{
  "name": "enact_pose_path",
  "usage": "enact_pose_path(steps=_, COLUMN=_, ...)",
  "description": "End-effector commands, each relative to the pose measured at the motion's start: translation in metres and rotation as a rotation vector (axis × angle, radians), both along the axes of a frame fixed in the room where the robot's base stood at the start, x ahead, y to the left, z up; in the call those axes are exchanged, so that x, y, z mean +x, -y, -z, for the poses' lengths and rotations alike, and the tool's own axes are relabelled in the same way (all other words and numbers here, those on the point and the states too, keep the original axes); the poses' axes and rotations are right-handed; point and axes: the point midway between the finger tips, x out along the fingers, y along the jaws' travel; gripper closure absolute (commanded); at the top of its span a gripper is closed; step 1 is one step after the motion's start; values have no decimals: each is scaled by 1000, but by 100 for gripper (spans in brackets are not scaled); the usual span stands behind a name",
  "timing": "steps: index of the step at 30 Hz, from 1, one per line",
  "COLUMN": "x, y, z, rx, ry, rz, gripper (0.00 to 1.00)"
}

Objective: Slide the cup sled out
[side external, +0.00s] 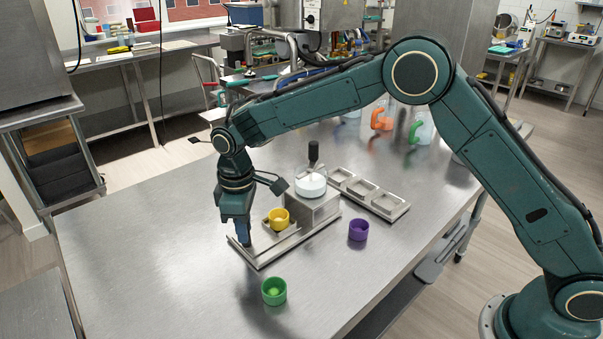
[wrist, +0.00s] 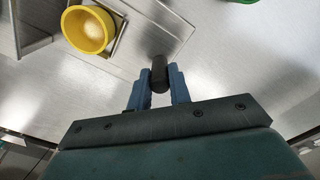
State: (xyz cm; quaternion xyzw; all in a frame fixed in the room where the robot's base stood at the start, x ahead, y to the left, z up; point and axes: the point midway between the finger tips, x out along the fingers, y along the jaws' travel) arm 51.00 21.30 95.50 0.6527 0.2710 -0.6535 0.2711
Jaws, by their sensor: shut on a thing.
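The depositor (side external: 318,208) is a metal box on a flat base, with a round white hopper (side external: 311,186) on top. A yellow cup (side external: 279,218) stands upright on the metal cup sled (wrist: 117,42), on the base's left part, outside the box. The cup also shows at the upper left of the wrist view (wrist: 88,29). My gripper (side external: 246,241) points down at the base's left end. In the wrist view, its blue fingers are shut on a dark, rounded handle (wrist: 159,70), beside the cup. The joint between handle and sled is hard to make out.
A green cup (side external: 274,291) with something green inside stands in front of the base. A purple cup (side external: 358,230) stands to the right. A tray with three square pockets (side external: 402,210) lies behind. Pitchers (side external: 382,116) stand farther back. The table's left side is clear.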

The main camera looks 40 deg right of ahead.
Motion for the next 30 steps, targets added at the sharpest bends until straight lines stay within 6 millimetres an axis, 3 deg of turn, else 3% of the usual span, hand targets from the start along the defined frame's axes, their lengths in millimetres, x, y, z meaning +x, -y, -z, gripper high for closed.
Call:
enact_pose_path(steps=11, x=0, y=-9, z=-1, rx=4, ry=6, rz=-6, gripper=100)
enact_pose_path(steps=12, x=0, y=-10, z=-1, rx=5, ry=5, rz=-6, gripper=73)
enact_pose_path(steps=15, x=0, y=-9, z=-1, rx=4, ry=4, rz=-5, gripper=58)
enact_pose_path(steps=30, x=1, y=-7, z=-9, rx=1, ry=3, rz=0, gripper=58)
